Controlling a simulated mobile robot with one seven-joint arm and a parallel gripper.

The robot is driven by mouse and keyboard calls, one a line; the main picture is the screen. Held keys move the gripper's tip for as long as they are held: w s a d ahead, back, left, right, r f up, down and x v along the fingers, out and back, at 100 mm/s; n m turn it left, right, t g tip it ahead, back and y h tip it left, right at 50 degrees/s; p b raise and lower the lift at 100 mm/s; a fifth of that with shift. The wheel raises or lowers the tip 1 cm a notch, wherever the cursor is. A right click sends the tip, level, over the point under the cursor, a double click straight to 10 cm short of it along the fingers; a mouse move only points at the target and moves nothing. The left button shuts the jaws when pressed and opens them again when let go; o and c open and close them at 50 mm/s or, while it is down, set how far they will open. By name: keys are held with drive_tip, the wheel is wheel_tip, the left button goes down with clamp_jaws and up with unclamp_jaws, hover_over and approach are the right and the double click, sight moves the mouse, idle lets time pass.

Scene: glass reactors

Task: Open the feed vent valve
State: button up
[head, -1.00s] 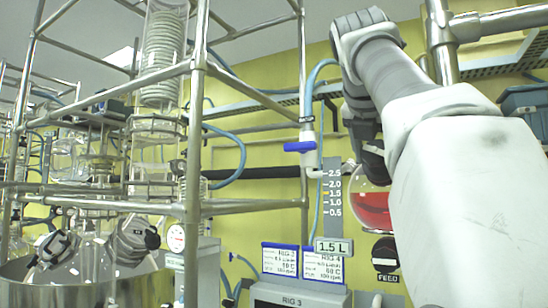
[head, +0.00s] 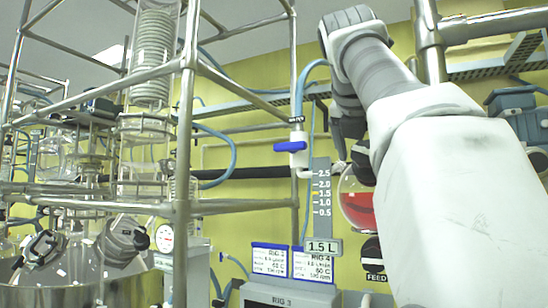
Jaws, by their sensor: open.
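A valve with a blue lever handle (head: 290,147) sits on a white vertical fitting under a blue hose, right of centre in the head view. The handle lies roughly level, across the pipe. No label on it is readable. A round glass flask with red liquid (head: 357,208) stands to its right, above a black FEED sign (head: 375,277). My gripper (head: 352,158) hangs dark below my raised wrist, right of the blue handle and in front of the flask's upper part. It is apart from the handle in the picture. Its jaws are open, the fingertips partly hidden by my arm.
A steel tube frame (head: 186,150) with glassware fills the left. A grey level scale (head: 321,190) with a 1.5 L tag (head: 321,247) hangs below the valve. RIG 3 and RIG 4 cards (head: 290,262) stand on a grey box. A steel post (head: 431,50) rises behind my arm.

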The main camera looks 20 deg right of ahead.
drive_tip(key=v, duration=0.7)
idle(0.6)
